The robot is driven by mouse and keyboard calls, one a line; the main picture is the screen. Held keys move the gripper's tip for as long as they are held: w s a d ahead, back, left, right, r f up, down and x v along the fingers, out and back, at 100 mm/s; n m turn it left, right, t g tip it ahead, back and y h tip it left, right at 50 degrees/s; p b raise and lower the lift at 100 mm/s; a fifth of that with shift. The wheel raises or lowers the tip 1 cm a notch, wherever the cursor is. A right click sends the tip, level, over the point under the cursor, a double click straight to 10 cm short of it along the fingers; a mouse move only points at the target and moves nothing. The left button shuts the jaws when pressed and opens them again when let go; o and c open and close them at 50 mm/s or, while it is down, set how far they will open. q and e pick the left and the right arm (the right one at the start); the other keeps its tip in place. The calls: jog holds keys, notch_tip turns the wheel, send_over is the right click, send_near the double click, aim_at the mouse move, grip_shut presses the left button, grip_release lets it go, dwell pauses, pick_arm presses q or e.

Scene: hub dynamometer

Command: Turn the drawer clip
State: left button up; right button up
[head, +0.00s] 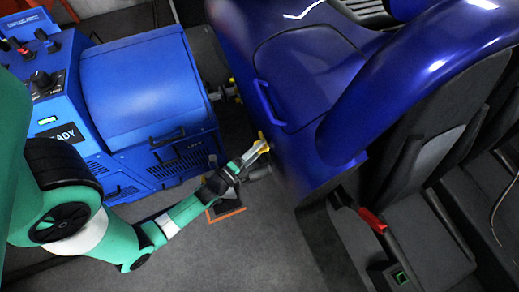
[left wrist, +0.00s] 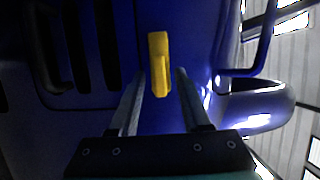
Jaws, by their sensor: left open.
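The yellow drawer clip (head: 263,137) sits upright on the side of the dark blue body, low and near its front corner. In the left wrist view the clip (left wrist: 159,60) stands upright near the middle. My left gripper (head: 257,151) is open, with its fingertips at the clip. In the left wrist view one finger is on each side of the clip's lower end, with a gap visible on both sides. I cannot tell whether either finger touches it. My right gripper is not in view.
A blue dynamometer cabinet (head: 140,90) with a handle and a "READY" panel stands at the left. The large blue body (head: 290,70) with a blue handle (head: 268,103) is at the right. Dark seats (head: 430,220) are farther right. Grey floor (head: 250,245) lies open below the gripper.

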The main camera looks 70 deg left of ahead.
pick_arm(q)
jog(key=shift+w+a, duration=0.15)
jog(key=shift+w, duration=0.15)
grip_shut()
